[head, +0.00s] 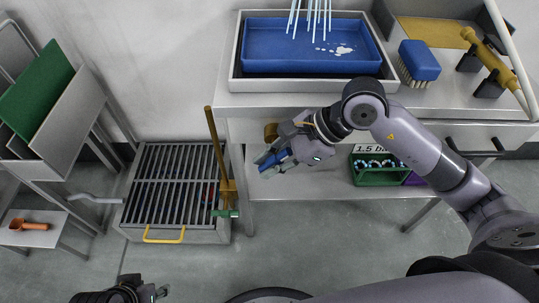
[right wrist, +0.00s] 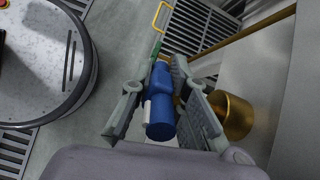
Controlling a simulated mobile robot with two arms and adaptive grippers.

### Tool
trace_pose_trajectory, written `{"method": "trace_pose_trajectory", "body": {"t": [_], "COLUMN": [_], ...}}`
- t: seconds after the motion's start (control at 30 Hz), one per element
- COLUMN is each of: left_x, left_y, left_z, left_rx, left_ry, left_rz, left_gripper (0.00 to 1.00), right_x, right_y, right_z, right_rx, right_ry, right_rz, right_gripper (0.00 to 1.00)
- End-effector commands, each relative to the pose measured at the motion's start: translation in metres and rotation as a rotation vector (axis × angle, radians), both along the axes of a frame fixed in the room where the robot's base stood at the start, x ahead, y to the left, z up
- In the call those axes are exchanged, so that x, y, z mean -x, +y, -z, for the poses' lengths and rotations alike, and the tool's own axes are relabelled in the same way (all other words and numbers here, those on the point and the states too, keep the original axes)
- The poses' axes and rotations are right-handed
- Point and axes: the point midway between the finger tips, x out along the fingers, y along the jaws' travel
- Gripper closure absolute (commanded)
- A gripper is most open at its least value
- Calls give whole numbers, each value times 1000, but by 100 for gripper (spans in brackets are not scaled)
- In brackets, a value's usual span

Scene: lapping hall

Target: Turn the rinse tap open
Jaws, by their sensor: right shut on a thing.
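The rinse tap shows as a brass body (head: 271,132) below the front left of the bench top; a brass cylinder (right wrist: 233,116) also shows in the right wrist view. A blue handle (right wrist: 163,112) with a pale patch lies beside it, apparently the tap's lever; their joint is hidden. My right gripper (head: 268,161) is shut on this blue handle, with one finger on each side of it in the right wrist view (right wrist: 165,100). My left gripper (head: 158,293) is at the bottom left, clear of the tap; its finger opening is unclear.
A blue tray (head: 262,48) with pale strands above it stands on the bench. A blue brush (head: 419,60) is beside it. A floor grate (head: 175,185) with a yellow handle and a brown pole (head: 216,150) are left of the tap. A green bin (head: 368,176) sits on the lower shelf.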

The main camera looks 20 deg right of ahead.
Motion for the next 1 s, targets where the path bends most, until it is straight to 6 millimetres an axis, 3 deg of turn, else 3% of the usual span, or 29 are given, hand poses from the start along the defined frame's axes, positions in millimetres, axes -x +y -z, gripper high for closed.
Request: {"method": "trace_pose_trajectory", "body": {"t": [0.13,0.4,0.6,1.0], "left_x": [-1,-15,-15,-13], "left_y": [0,-4,-5,-5], "left_z": [-10,63,97,123], "left_rx": [1,0,-1,-2], "left_ry": [2,42,57,67], "left_rz": [0,5,9,11], "left_gripper": [60,60,60,60], "right_x": [-1,-1,0,1], "right_y": [-1,-4,-6,-10], "right_z": [-4,-3,-1,1], "right_rx": [93,299,460,668], "right_ry": [23,78,126,189], "right_rz": [-1,0,2,3], "right_gripper": [100,100,100,100]}}
